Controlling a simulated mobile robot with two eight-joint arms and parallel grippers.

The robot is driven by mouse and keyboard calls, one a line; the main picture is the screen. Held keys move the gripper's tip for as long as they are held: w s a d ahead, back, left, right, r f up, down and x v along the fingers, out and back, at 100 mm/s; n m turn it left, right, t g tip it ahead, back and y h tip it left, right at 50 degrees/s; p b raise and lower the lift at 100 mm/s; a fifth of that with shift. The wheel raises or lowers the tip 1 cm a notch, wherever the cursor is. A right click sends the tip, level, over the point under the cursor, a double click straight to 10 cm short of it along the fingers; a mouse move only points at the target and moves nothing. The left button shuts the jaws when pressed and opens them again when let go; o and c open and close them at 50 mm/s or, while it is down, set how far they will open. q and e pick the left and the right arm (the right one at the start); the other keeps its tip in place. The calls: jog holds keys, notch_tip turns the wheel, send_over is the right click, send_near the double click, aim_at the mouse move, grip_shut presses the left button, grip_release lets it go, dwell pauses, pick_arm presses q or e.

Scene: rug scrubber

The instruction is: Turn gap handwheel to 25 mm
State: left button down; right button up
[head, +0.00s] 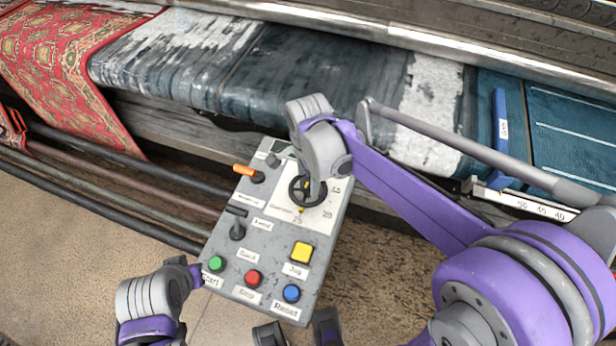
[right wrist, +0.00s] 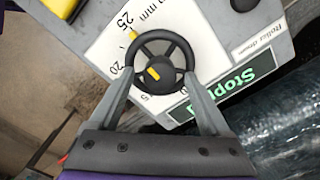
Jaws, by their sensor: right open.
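The black gap handwheel (head: 298,192) is on the grey control panel, over a white dial plate marked 15, 20 and 25. In the right wrist view the wheel (right wrist: 178,45) has a yellow bar on its hub. A yellow mark (right wrist: 133,36) shows at its rim close to the 25; I cannot tell whether it is on the wheel. My right gripper (right wrist: 160,76) is open, its fingers on opposite sides of the wheel; contact is unclear. In the head view my right gripper (head: 312,180) partly covers the wheel. My left arm shows at lower left; its jaw state is unclear.
The panel (head: 225,255) carries an orange-handled lever (head: 247,171), a black lever (head: 237,225), and green, red, blue and yellow buttons. Behind it is the machine's blue roller bed with a red rug (head: 65,70). A scale (head: 535,205) is at right.

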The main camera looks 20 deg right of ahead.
aim_at(308, 182)
pick_arm(q)
jog(key=shift+w+r+p, duration=0.1)
jog(key=shift+r+p, duration=0.4)
jog(key=shift+r, duration=0.05)
pick_arm(e)
notch_tip(308, 182, up, 11)
jog(key=shift+f, duration=0.1)
pick_arm(q)
jog(key=r+p, duration=0.1)
jog(key=w+r+p, duration=0.1)
jog(key=r+p, duration=0.1)
jog(key=shift+r, duration=0.3)
pick_arm(e)
jog(key=s+d+f+n+t, duration=0.2)
jog(key=s+d+f+n, duration=0.1)
jog(key=s+n, duration=0.4)
jog(key=s+d+f+n+t, duration=0.3)
jog(key=s+n, duration=0.4)
jog(key=n, duration=0.2)
jog(key=shift+d+f, duration=0.15)
jog(key=shift+d, duration=0.2)
